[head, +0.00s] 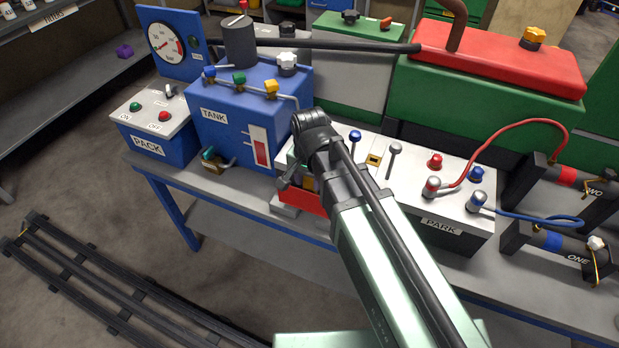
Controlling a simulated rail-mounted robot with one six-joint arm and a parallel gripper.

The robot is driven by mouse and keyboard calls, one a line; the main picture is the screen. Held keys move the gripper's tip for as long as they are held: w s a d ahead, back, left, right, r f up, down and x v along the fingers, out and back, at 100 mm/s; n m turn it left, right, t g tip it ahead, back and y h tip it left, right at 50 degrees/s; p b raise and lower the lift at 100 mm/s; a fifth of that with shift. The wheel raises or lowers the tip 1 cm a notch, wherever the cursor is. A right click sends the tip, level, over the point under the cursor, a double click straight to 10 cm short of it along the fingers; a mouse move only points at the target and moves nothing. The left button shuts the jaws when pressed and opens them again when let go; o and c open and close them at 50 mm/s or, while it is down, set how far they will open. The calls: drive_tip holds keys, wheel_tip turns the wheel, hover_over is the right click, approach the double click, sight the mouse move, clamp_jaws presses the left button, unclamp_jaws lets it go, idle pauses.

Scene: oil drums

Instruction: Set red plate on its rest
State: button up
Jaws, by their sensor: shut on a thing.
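The red plate (300,197) shows in the head view at the front of the bench, just right of the blue TANK box. My gripper (290,180) is at its upper edge and shut on it, partly hidden behind my arm. The right part of the plate is covered by my arm. A pale grey block (285,209) shows just below the plate at the bench edge; I cannot tell whether the plate touches it or whether it is the rest.
The blue TANK box (222,125) with colored knobs stands close left. The white PARK panel (400,190) with levers and knobs is close right. A red hose (518,122) and blue hose (535,218) run farther right. Dark rails (90,275) lie on the floor.

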sight(310, 188)
drive_tip(key=shift+f, duration=0.2)
idle(0.3)
drive_tip(key=shift+f+b, duration=0.4)
drive_tip(key=shift+b, duration=0.25)
drive_tip(key=shift+f+b, duration=0.35)
drive_tip(key=shift+f, duration=0.1)
drive_tip(key=shift+f+b, duration=0.75)
drive_tip(key=shift+b, duration=0.05)
drive_tip(key=o, duration=1.2)
drive_tip(key=shift+r, duration=0.1)
